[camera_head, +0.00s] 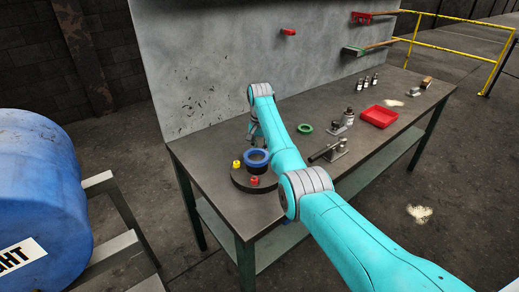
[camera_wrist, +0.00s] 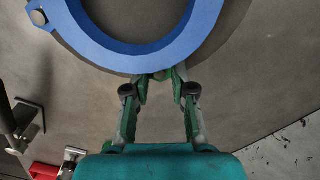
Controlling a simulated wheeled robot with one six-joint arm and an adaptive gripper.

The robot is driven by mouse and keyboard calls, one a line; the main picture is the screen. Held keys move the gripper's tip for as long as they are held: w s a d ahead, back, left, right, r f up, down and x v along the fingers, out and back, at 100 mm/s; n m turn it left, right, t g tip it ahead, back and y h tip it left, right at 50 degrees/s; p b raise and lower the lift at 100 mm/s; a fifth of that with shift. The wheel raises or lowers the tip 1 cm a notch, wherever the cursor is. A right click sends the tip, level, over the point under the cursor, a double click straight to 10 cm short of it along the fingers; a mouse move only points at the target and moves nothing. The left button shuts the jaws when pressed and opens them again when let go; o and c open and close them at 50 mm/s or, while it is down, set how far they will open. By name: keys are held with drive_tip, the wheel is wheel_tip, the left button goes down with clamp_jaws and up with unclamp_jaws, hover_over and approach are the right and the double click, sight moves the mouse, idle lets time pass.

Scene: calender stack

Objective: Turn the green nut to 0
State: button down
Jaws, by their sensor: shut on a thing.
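A green ring (camera_head: 304,128), the only green nut-like thing I can make out, lies on the workbench to the right of my arm. A dark round base (camera_head: 247,184) stands near the bench's left front, with a blue ring (camera_head: 257,157) on top. The blue ring also fills the top of the wrist view (camera_wrist: 208,22), with a small tab at its left. My gripper (camera_wrist: 160,75) is at the ring's near edge there. Its fingers are closed in on a small part, mostly hidden between the tips; I cannot tell its colour. The fingertips are hidden in the head view.
A yellow knob (camera_head: 236,164) and a red knob (camera_head: 254,181) are on the round base. A dark clamp-like tool (camera_head: 330,152), a red tray (camera_head: 379,117) and small bottles (camera_head: 366,81) stand to the right. A grey panel (camera_head: 215,65) closes the back.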

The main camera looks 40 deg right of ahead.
drive_tip(key=m, duration=0.6)
idle(0.6)
drive_tip(key=c, duration=1)
unclamp_jaws()
drive_tip(key=shift+s, duration=0.1)
drive_tip(key=shift+o, duration=0.2)
wheel_tip(320, 180, up, 12)
